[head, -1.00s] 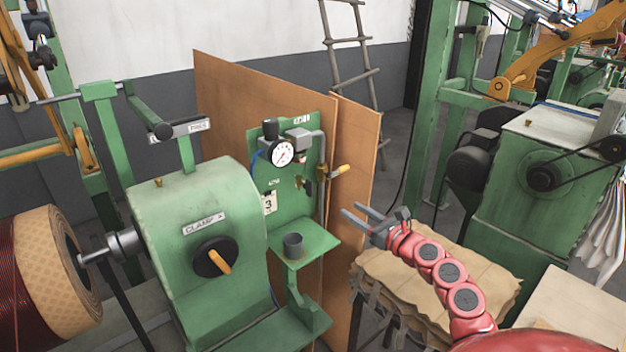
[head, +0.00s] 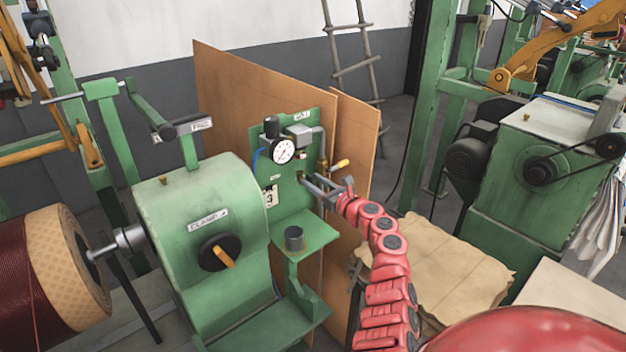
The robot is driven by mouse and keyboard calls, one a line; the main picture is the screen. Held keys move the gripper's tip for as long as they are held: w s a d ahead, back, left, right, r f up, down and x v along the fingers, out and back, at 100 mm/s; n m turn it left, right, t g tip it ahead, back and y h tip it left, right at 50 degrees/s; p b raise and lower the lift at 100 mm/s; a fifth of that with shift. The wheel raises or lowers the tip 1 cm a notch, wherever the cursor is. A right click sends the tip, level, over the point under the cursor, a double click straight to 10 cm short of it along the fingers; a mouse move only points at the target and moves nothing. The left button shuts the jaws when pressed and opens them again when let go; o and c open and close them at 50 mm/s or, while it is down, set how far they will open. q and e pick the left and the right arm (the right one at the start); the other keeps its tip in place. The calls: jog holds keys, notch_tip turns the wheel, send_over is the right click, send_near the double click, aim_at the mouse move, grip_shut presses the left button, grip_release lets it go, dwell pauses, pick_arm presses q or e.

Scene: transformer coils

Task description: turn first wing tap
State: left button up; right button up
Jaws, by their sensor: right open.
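The green panel (head: 292,205) carries a pressure gauge (head: 283,151) and a yellow-handled lever valve (head: 340,165) on its right-hand pipe. A small brass tap (head: 301,179) sits on the panel below the gauge, partly hidden by my fingers; its wing shape is too small to make out. My right gripper (head: 311,186) is open, its fingers pointing left at the panel beside this tap. I cannot tell whether they touch it or stand around it. My left gripper is not in view.
A green shelf with a dark cup (head: 294,239) juts out below the tap. Brown boards (head: 355,130) stand behind the panel. A paper-covered stack (head: 450,262) lies to the right.

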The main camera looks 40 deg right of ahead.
jog(key=shift+w+a, duration=0.1)
jog(key=shift+w, duration=0.25)
grip_shut()
